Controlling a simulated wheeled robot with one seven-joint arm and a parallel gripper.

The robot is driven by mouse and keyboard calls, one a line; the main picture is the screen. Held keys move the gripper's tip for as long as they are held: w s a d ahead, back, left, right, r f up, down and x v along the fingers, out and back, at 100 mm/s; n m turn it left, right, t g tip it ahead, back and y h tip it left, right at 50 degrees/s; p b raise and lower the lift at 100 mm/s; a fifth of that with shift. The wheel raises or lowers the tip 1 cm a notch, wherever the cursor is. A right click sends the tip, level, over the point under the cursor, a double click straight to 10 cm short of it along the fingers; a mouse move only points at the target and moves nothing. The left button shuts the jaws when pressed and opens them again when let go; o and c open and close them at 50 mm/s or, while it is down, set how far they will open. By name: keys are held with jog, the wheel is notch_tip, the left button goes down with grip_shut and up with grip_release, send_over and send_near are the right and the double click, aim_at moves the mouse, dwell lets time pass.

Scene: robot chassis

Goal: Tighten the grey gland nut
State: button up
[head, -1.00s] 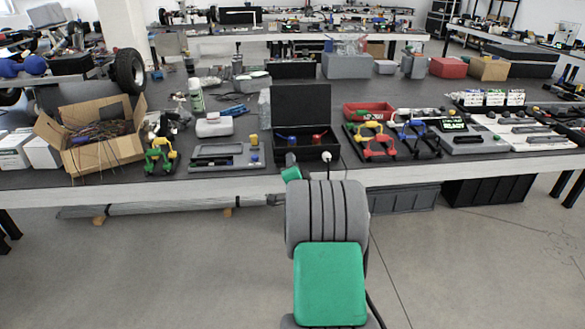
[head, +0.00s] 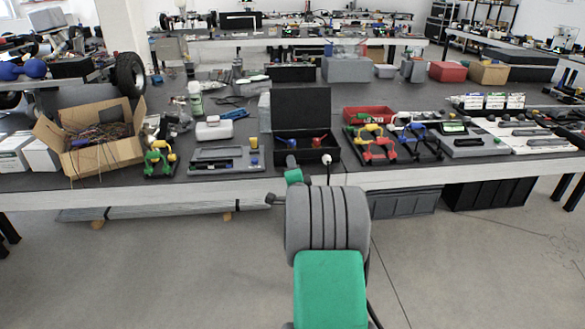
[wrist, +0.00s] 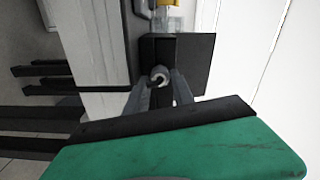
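The grey gland nut (wrist: 159,75) shows end-on in the wrist view as a small round collar in front of an open black box (wrist: 195,62). My gripper (wrist: 160,84) has its two grey fingers apart, one on each side of the nut. I cannot tell whether they touch it. In the head view the black box (head: 300,108) stands at the table's front edge with its lid raised and blue and red parts inside. A small pale fitting (head: 328,157) shows at its front right; I cannot tell if it is the nut. My arm hides part of this area.
A grey tray (head: 205,167) and a cardboard box (head: 95,145) stand left of the black box. A red bin (head: 370,114) and several coloured clamps (head: 376,146) are to its right. The floor in front of the table is clear.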

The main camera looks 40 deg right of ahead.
jog(key=o, duration=0.4)
jog(key=shift+c, duration=0.2)
jog(key=shift+f, duration=0.1)
